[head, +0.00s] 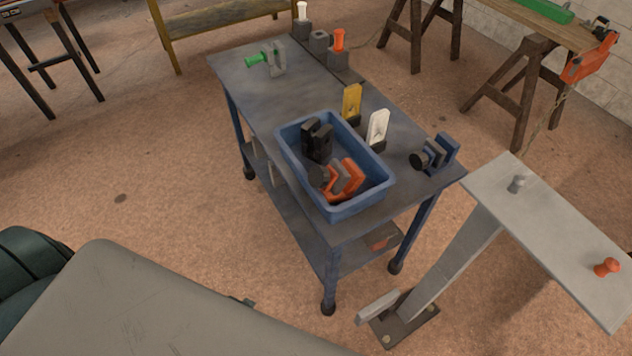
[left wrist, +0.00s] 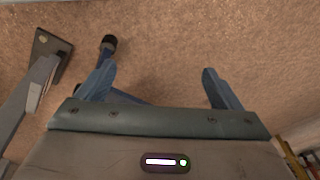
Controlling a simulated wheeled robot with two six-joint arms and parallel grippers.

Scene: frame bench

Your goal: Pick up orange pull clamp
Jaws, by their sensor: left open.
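An orange clamp (head: 351,178) with a grey jaw and a dark round knob lies in the near half of a blue tray (head: 285,160) on the blue-grey cart. A black clamp (head: 318,142) sits in the same tray, just behind it. My left gripper (left wrist: 160,78) shows only in the left wrist view, its two blue fingers wide apart with nothing between them. It points at the floor and a dark-footed leg, away from the clamp. My right gripper is in neither view.
A grey stand (head: 545,222) with an orange knob (head: 606,267) is close on the right.

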